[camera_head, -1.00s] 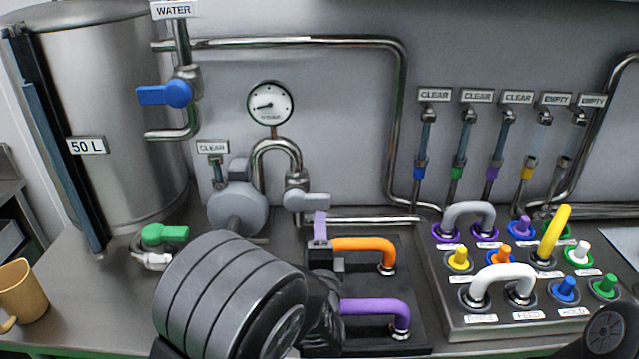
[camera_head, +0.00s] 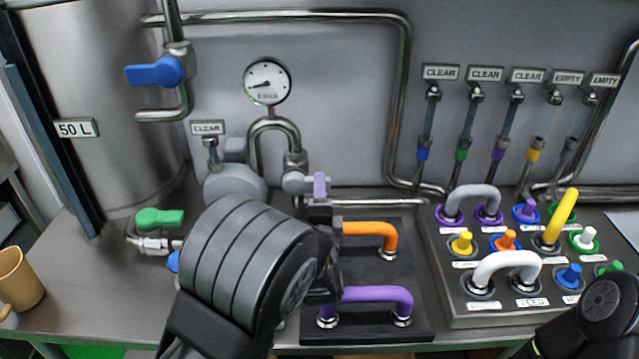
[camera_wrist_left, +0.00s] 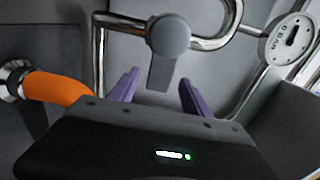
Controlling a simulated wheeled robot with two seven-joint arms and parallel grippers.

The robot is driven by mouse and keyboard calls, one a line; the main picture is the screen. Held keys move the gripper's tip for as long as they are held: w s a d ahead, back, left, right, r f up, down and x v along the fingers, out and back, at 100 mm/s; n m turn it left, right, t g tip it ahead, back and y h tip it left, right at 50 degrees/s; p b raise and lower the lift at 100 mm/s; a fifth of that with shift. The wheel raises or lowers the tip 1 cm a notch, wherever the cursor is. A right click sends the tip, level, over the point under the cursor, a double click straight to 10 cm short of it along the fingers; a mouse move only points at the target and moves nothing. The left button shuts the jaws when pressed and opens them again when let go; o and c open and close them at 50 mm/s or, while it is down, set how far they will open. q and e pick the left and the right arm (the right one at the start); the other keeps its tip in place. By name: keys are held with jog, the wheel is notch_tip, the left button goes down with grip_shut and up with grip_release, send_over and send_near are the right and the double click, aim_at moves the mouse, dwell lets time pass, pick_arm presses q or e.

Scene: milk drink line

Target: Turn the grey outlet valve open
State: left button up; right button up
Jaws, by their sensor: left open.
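The grey outlet valve (camera_head: 294,184) sits on the steel pipe below the pressure gauge. In the left wrist view its round grey hub and flat lever (camera_wrist_left: 165,66) show, with the lever pointing down toward my gripper. My left gripper (camera_head: 319,188) is at the right end of the lever in the head view, partly covering it. In the left wrist view the two purple fingers of the left gripper (camera_wrist_left: 157,92) are apart, one on each side of the lever's end. Contact cannot be told. A dark part of my right arm shows at the lower right; its gripper is out of view.
An orange handle (camera_head: 372,230) and a purple handle (camera_head: 378,296) stand on a black plate beside my left wrist. A button panel (camera_head: 458,312) is at right. A green valve (camera_head: 160,217) and blue valve (camera_head: 155,73) are left, by the tank (camera_head: 90,120). The gauge (camera_head: 267,82) is above.

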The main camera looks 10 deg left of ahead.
pick_arm(q)
jog(key=shift+x, duration=1.9)
grip_shut()
